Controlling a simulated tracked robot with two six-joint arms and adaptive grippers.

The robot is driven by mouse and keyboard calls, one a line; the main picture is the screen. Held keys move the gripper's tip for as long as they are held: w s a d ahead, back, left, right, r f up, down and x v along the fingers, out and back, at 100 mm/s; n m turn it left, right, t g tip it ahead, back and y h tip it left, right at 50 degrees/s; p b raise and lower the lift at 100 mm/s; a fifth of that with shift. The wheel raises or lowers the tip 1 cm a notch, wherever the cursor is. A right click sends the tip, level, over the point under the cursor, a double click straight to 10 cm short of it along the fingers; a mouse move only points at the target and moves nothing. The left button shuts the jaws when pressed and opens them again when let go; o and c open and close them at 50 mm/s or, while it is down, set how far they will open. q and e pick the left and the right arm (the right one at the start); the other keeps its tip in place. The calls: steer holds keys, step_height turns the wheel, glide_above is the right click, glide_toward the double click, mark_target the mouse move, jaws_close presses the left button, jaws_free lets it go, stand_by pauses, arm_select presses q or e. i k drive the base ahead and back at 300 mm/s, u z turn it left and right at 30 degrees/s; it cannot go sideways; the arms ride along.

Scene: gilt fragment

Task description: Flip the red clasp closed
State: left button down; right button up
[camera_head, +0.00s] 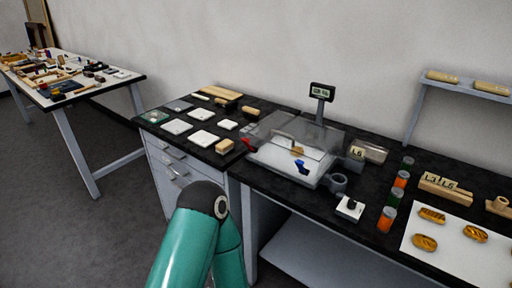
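A small red clasp (247,143) shows at the left end of a clear-walled weighing box (270,160) on the black-topped bench. It is too small to tell for sure whether the clasp is open or closed. A clear panel (270,127) leans at the box's left side. Inside the box are a white surface and a small gold-coloured piece (297,151). A blue part (302,167) sits at the box's front. One teal arm of mine rises at the bottom centre, in front of the bench. Neither gripper is in view.
A display (321,92) stands on a post behind the box. A grey ring holder (338,183), a white block (349,208) and several capped jars (386,219) stand to the right. White tiles (203,138) lie left. A cluttered table (75,88) stands far left.

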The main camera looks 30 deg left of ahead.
mark_target(245, 141)
steer(key=u, duration=0.15)
steer(key=k, duration=0.9)
steer(key=u, duration=0.4)
steer(key=i, duration=1)
